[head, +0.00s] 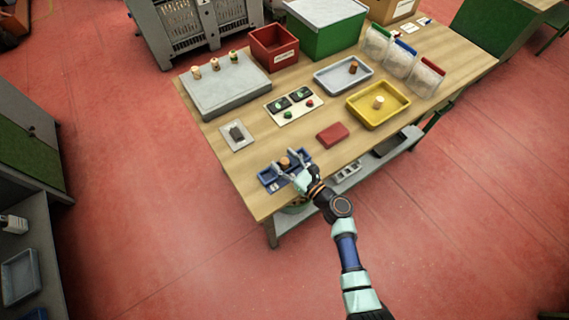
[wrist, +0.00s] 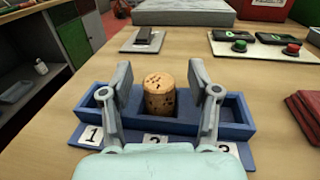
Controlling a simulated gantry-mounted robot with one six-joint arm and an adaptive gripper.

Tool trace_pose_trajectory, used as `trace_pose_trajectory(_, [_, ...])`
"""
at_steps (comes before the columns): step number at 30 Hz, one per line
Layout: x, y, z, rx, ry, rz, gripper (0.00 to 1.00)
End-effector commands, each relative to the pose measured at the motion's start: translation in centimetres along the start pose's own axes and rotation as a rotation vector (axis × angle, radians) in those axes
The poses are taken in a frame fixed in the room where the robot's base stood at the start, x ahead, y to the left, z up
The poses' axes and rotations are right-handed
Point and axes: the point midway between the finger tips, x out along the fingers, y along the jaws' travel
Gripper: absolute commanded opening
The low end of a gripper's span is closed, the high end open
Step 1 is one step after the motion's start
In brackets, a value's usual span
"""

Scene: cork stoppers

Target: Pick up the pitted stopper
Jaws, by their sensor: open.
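The pitted stopper (wrist: 160,98), a brown cork with dark pits on its top and side, stands upright in the middle compartment of a blue holder (wrist: 236,132), behind the label 2. In the head view the stopper (head: 285,162) shows at the near left of the table. My gripper (wrist: 159,76) is open, with one finger on each side of the stopper. A gap shows between each finger and the cork. The compartments at labels 1 and 3 look empty. The stopper's lower end is hidden by the holder's front wall.
Three stoppers (head: 214,64) stand on a grey slab (head: 230,96). A grey tray (head: 328,86) and a yellow tray (head: 368,116) hold one stopper each.

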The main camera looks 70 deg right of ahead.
Motion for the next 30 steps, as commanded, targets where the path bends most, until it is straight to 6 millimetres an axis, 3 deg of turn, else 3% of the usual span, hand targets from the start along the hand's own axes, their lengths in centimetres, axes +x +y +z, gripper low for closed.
trace_pose_trajectory(4, [0.0,0.0,0.0,0.000,0.000,0.000,0.61])
trace_pose_trajectory(12, [-0.1,0.0,0.0,0.000,0.000,0.001,0.17])
trace_pose_trajectory(23, [-0.1,0.0,0.2,0.000,0.000,0.001,0.17])
trace_pose_trajectory(26, [-0.1,0.0,1.1,0.000,-0.001,0.001,0.17])
trace_pose_trajectory(30, [-0.1,0.0,3.7,-0.002,-0.001,0.001,0.17])
